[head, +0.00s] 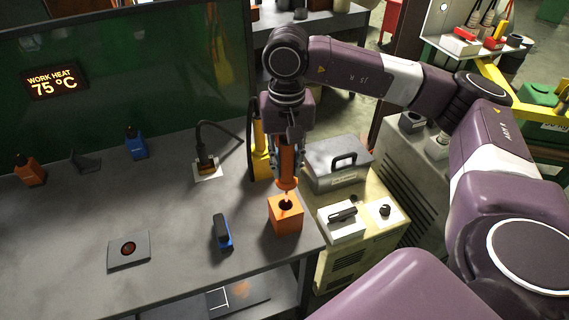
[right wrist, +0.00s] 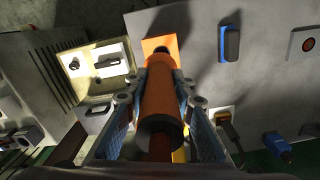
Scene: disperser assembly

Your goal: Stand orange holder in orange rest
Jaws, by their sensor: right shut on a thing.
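The orange holder (head: 287,160) is a long orange cylinder, held upright in my right gripper (head: 287,168). The gripper's fingers are shut on its sides, also in the right wrist view (right wrist: 158,100). The orange rest (head: 286,216) is an orange block with a dark hole in its top, near the table's right edge. The holder's narrow lower tip is right over the hole. My left gripper is not in view.
A blue and dark grey piece (head: 222,232) lies left of the rest. A flat plate (head: 129,251) is further left. A yellow post (head: 259,150) and black-corded tool (head: 206,158) stand behind. A grey lidded box (head: 337,162) is at the right.

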